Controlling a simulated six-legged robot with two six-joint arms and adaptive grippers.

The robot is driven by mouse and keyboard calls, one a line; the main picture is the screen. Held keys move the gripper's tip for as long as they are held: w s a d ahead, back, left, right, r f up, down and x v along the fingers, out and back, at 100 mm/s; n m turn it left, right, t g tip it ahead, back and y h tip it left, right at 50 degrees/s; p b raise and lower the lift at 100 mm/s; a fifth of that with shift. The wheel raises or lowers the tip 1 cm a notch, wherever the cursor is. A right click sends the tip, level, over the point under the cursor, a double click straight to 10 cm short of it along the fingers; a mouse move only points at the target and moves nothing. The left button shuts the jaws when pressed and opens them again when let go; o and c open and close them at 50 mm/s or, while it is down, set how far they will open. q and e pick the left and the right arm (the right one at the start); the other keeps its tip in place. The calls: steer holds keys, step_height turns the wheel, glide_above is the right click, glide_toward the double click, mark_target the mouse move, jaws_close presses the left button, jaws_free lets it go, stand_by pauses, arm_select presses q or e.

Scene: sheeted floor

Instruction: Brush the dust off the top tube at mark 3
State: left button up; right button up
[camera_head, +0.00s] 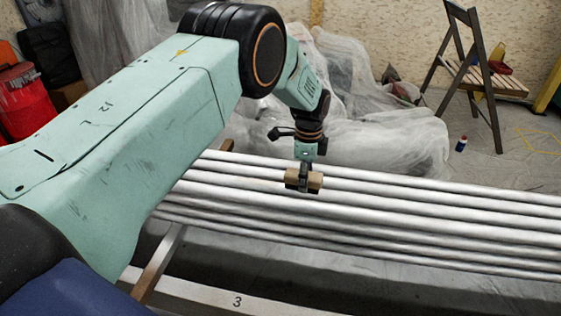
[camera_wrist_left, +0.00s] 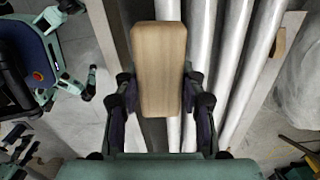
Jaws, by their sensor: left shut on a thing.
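My left gripper (camera_head: 304,178) hangs down over the tubes and is shut on a wooden-backed brush (camera_head: 293,181). In the left wrist view the brush (camera_wrist_left: 158,65) is a pale wooden block between the two fingers; its bristles are hidden. Several long silver-white tubes (camera_head: 420,208) lie side by side, running from left to right. The brush is over the far part of the bundle; I cannot tell whether it touches a tube. The number 3 mark (camera_head: 237,301) is on a pale strip in front of the tubes. I cannot make out dust. My right gripper is not seen.
A rack bar (camera_head: 158,265) crosses under the tubes at the left. Plastic sheeting (camera_head: 380,140) is heaped behind them. A folding chair (camera_head: 475,75) stands at the back right, with a small can (camera_head: 461,144) on the floor near it. A red container (camera_head: 27,100) is at the far left.

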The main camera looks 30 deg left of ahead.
arm_select(q)
steer(key=w+a+m+b, duration=0.5)
steer(key=a+m, duration=0.3)
steer(key=a, duration=0.2)
steer(key=shift+d+f+b, duration=0.1)
steer(key=shift+f+b, duration=1.85)
steer(key=shift+f, duration=0.8)
steer(key=shift+f, duration=0.95)
